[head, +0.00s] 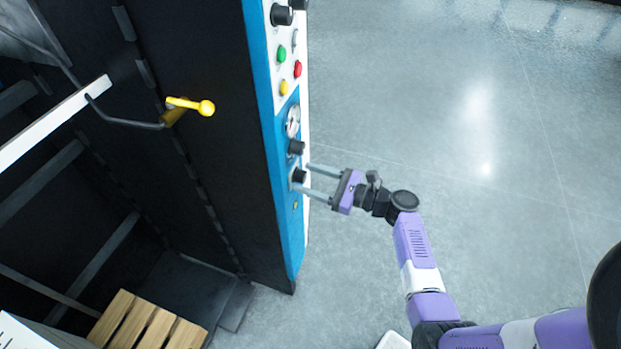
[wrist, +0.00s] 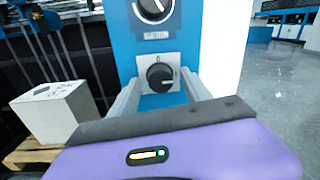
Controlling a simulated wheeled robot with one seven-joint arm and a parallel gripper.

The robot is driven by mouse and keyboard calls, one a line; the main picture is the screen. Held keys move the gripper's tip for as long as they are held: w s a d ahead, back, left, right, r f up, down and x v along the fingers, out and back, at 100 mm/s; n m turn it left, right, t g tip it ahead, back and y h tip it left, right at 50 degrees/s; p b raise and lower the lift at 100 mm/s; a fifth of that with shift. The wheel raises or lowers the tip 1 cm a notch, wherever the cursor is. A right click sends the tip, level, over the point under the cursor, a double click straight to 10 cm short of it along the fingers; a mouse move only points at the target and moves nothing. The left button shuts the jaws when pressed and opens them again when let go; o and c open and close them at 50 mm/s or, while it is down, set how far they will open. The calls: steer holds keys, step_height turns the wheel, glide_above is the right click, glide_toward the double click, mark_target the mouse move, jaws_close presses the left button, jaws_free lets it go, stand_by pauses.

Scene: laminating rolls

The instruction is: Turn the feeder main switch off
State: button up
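The feeder panel (head: 290,235) is a narrow blue and white face on the edge of a tall black machine. A black rotary switch (head: 299,175) sits low on it; in the wrist view the switch (wrist: 160,77) is a round black knob with a pale pointer mark, on a grey plate. My gripper (head: 307,182) is open, with its two fingers pointing at the panel on either side of this knob. In the wrist view the fingers (wrist: 160,95) stand left and right of the knob, and I cannot tell whether they touch it. The knob's label is too small to read.
Another black knob (head: 296,147) and a round gauge (head: 293,121) sit just above. Green, red and yellow buttons (head: 298,69) are higher up. A yellow-handled lever (head: 205,108) sticks out at left. A wooden pallet (head: 135,318) lies low left. The floor at right is clear.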

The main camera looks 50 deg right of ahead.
jaws_close()
steer(key=shift+f+n+b, duration=0.1)
steer(key=shift+n+b, duration=0.25)
steer(key=shift+n, duration=0.05)
steer(key=n+b, duration=0.1)
steer(key=n, duration=0.1)
steer(key=n+b, duration=0.1)
steer(key=b, duration=0.1)
steer(key=shift+f+n+b, duration=0.2)
steer(key=shift+n+b, duration=0.1)
steer(key=shift+n, duration=0.1)
steer(key=n+y+b, duration=0.1)
steer(key=n+b, duration=1.3)
